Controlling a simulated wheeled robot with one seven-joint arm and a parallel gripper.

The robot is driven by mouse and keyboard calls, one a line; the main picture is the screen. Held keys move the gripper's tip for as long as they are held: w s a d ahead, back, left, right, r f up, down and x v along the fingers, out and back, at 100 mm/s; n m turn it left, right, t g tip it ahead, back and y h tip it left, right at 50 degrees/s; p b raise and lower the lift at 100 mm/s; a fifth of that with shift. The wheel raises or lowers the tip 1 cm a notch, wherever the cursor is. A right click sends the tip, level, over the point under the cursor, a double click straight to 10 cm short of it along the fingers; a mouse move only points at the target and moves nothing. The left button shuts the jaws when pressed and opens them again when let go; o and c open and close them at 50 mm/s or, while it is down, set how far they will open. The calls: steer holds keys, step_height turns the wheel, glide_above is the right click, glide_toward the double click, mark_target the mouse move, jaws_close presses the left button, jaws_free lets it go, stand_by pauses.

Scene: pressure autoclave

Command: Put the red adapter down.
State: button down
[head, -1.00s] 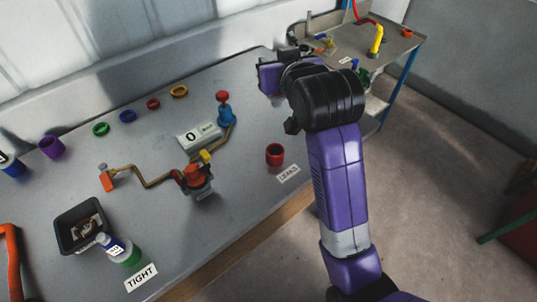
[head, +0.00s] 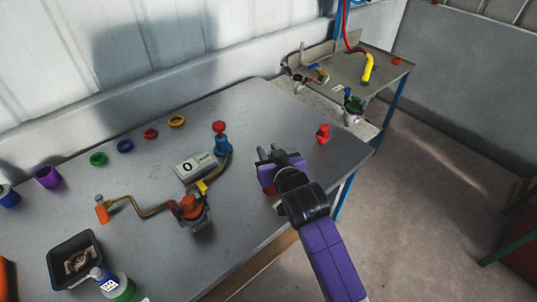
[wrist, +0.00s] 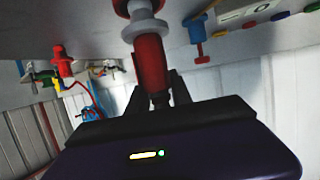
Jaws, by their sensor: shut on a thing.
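The red adapter (wrist: 150,62) is a red cylinder with a pale grey collar, seen large in the wrist view. My gripper (wrist: 160,98) is shut on its lower end in that view. I cannot tell whether the adapter touches the bench.
A red fitting (head: 323,133) stands near the bench's right end. A blue valve with a red knob (head: 221,143), a display (head: 195,166) and brass piping (head: 150,211) lie left of my gripper. Coloured rings line the back.

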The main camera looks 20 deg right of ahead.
steer(key=shift+f, duration=0.7)
steer(key=shift+f, duration=0.4)
steer(key=shift+f+b, duration=0.1)
steer(key=shift+b, duration=0.25)
steer(key=c, duration=1.1)
jaws_free()
steer(key=shift+c, duration=0.2)
steer(key=r+v, duration=0.1)
steer(key=v, duration=1.1)
steer(key=shift+b, duration=0.3)
